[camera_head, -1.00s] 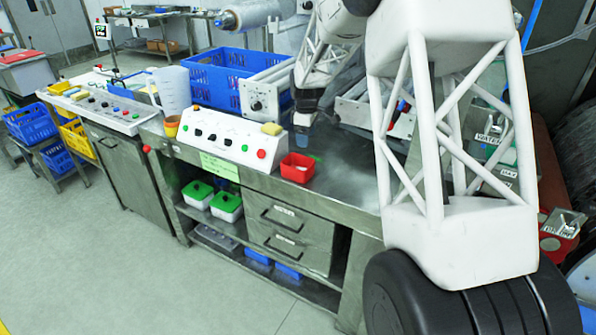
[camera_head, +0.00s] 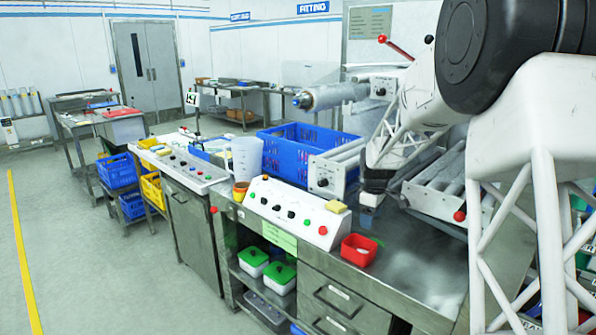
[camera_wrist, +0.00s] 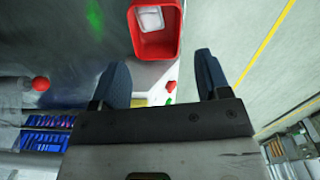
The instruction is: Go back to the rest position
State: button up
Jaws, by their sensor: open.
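My gripper (camera_wrist: 162,80) is open and empty in the wrist view, its two dark fingers spread apart. In the head view the end of my arm (camera_head: 368,216) hangs above the steel worktop (camera_head: 425,262), just behind a small red bin (camera_head: 359,250). In the wrist view the red bin (camera_wrist: 154,50) lies beyond the fingertips, with a white item (camera_wrist: 150,18) in it. The bin is not between the fingers. My arm comes in from the right of the head view and hides part of the worktop.
A white control panel (camera_head: 290,212) with buttons stands left of the red bin. A blue crate (camera_head: 300,140) and a roller unit (camera_head: 338,166) stand behind it. A second roller unit with a red knob (camera_head: 459,215) is at right. The floor (camera_head: 70,250) at left is clear.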

jog(key=s+a+r+m, duration=0.2)
jog(key=s+r, duration=0.2)
jog(key=s, duration=0.4)
jog(key=s+a+r+m+t, duration=0.15)
jog(key=s+r, duration=0.25)
jog(key=s, duration=0.4)
jog(key=s+a+r+m, duration=0.2)
jog(key=s+r, duration=0.2)
jog(key=s, duration=0.4)
jog(key=s+a+f+m, duration=0.2)
jog(key=s+m, duration=0.3)
jog(key=s, duration=2)
jog(key=shift+a+t, duration=0.15)
jog(key=shift+t, duration=0.3)
